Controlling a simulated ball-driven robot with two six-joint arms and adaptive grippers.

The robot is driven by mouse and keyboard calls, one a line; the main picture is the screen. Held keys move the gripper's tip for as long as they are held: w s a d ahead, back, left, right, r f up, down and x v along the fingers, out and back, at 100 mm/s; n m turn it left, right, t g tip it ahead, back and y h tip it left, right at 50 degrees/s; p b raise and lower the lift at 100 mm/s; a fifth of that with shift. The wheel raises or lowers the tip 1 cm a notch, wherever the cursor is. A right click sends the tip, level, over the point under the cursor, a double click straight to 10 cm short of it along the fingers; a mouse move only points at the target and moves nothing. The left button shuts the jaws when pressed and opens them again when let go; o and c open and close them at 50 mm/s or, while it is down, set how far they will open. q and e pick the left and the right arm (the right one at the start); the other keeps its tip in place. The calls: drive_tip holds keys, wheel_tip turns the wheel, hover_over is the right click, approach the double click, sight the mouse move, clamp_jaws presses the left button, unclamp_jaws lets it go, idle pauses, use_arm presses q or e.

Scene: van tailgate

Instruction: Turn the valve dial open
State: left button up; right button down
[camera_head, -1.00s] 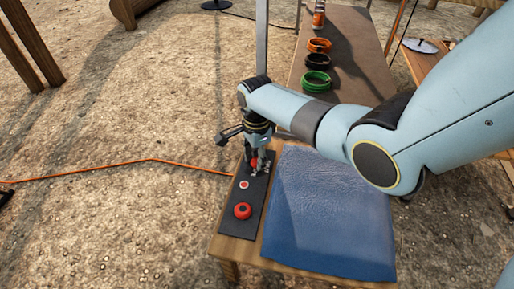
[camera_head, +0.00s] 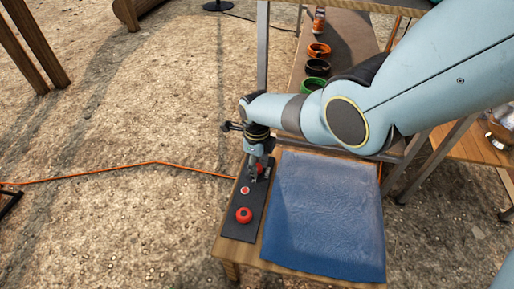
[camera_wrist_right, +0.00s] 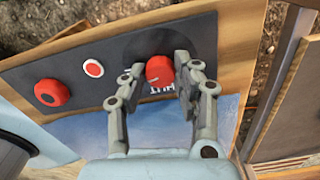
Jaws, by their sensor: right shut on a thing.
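A black control panel (camera_head: 232,228) lies on a wooden table, with several controls in a row. At its far end is a red dial (camera_wrist_right: 159,69) with a white line on its face; partly hidden lettering shows beside it in the right wrist view. My right gripper (camera_head: 257,172) points down over this far end. In the right wrist view its fingers (camera_wrist_right: 160,66) are closed on either side of the dial. In the head view, the gripper hides most of the dial. My left gripper is in neither current view.
A small red button with a white ring (camera_head: 245,190) and a second red knob (camera_head: 243,214) sit nearer on the panel. A blue cloth (camera_head: 325,220) covers the table beside it. Green (camera_head: 313,85), black and orange rings lie on a board behind. An orange cable (camera_head: 130,166) crosses the ground.

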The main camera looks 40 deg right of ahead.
use_arm(q)
drive_tip(key=shift+s+a+f, duration=0.15)
drive_tip(key=shift+s+f, duration=0.25)
drive_tip(key=shift+f, duration=0.1)
use_arm(e)
drive_tip(key=shift+m, duration=1.1)
drive_tip(key=c, duration=1)
unclamp_jaws()
use_arm(q)
drive_tip(key=shift+s, duration=0.15)
use_arm(e)
wheel_tip(320, 180, up, 12)
